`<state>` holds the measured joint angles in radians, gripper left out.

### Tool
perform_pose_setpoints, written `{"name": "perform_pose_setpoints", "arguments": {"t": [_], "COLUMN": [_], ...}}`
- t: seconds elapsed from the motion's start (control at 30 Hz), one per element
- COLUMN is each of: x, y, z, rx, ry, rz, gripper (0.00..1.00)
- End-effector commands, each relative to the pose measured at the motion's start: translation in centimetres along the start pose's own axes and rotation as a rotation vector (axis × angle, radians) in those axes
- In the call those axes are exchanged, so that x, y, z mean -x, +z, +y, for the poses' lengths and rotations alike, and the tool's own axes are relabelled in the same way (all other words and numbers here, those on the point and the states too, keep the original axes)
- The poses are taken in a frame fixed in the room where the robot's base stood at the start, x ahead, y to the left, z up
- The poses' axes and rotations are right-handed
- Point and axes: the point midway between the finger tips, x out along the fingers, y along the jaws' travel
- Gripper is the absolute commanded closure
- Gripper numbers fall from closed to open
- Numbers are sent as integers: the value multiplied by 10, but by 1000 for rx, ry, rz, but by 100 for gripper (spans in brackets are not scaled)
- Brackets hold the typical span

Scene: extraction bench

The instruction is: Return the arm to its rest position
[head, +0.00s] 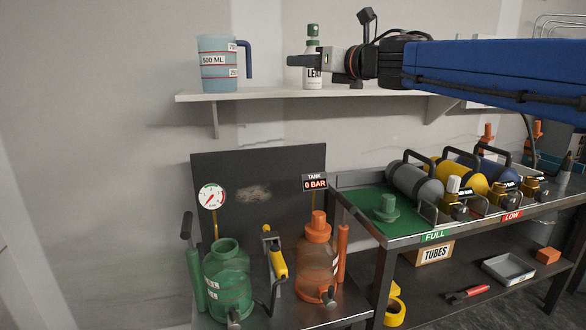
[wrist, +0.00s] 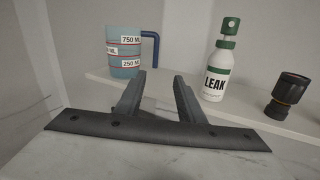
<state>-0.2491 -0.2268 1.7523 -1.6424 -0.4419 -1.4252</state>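My arm (head: 490,70), blue with a black wrist, reaches in from the right at shelf height. My gripper (head: 292,60) points left in front of the shelf, overlapping the LEAK spray bottle in the head view. In the wrist view, the two fingers of my gripper (wrist: 160,78) stand apart with nothing between them. It is open and empty. The rest position is not marked in either view.
The wall shelf (head: 270,94) holds a blue measuring jug (head: 218,72) and the white LEAK bottle (wrist: 218,72). Below are a green vessel (head: 227,280), an orange vessel (head: 318,265) and a bench (head: 375,212) with several cylinders. The wall left of the jug is clear.

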Motion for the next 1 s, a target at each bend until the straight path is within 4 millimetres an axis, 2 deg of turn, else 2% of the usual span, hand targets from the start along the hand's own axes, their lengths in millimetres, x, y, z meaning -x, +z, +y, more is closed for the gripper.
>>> {"name": "perform_pose_setpoints", "arguments": {"t": [0.37,0.57,0.67,0.77,0.9,1.0], "x": [40,83,117,160,219,259], "y": [-7,-28,-52,-87,-148,-196], "z": [-42,-79,-102,-124,-141,-144], "rx": [-340,-650,-869,-1128,-1471,-1695], "ry": [-174,-329,-441,-572,-754,-881], "rz": [-81,-162,-223,-300,-413,-494], "gripper": [65,65,65,65,65,65]}}
